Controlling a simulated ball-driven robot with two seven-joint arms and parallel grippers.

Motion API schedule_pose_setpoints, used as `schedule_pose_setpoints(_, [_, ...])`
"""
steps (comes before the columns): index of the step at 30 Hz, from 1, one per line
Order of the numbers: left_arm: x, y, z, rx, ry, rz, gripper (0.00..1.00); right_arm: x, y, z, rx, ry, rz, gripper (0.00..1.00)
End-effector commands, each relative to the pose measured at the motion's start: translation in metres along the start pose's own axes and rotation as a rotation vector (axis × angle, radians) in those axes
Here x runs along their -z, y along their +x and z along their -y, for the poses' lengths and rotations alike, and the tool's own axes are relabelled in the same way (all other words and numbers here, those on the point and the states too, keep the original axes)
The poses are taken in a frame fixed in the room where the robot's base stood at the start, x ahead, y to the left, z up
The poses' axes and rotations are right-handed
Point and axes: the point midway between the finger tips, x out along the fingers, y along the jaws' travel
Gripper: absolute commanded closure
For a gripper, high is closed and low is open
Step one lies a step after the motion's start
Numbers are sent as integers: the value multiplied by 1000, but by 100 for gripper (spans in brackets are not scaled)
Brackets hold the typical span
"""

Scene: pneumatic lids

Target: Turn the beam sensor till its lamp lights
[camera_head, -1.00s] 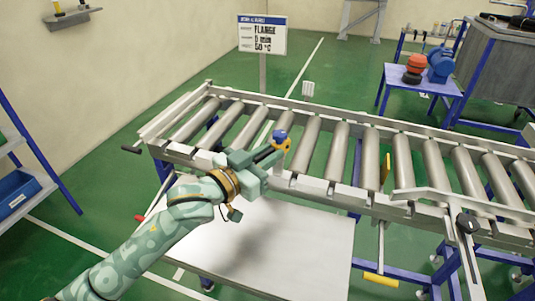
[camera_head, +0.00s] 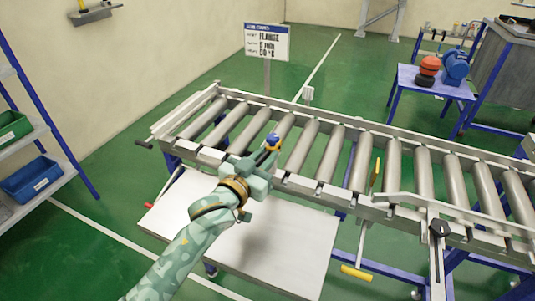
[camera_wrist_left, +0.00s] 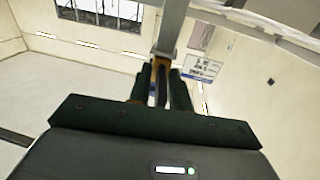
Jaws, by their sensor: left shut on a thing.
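The beam sensor (camera_head: 272,140) shows as a small blue-topped piece with a yellow part below, at the near rail of the roller conveyor. My left gripper (camera_head: 263,156) reaches it from the near side and is shut on it. In the left wrist view the two dark fingers of the gripper (camera_wrist_left: 161,88) close around a dark body with an orange-yellow part (camera_wrist_left: 163,62). The fingers hide much of the sensor. I cannot make out a lit lamp on it. My right gripper is not in view.
A small pale box (camera_head: 308,94) stands at the conveyor's far rail. The roller conveyor (camera_head: 400,212) runs to the right, with a white panel (camera_head: 262,255) below its near side. A sign (camera_head: 267,42) stands behind. A shelf with bins (camera_head: 38,178) is at the left.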

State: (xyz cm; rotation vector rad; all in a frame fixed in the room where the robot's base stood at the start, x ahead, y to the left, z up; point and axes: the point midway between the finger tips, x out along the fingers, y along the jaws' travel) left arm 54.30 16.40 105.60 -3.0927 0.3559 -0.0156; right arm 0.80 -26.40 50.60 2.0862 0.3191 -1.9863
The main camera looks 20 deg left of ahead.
Motion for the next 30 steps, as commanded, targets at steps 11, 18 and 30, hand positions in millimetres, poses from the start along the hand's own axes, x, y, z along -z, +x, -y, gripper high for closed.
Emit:
schedule_pose_setpoints(11, [4, 0, -4, 130, -3, -6, 100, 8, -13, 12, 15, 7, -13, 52])
schedule_pose_setpoints(18, [3, 0, -4, 142, 1, -4, 100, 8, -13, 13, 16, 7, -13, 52])
schedule_pose_setpoints(30, [1, 0, -4, 141, 2, -2, 71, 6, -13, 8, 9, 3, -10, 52])
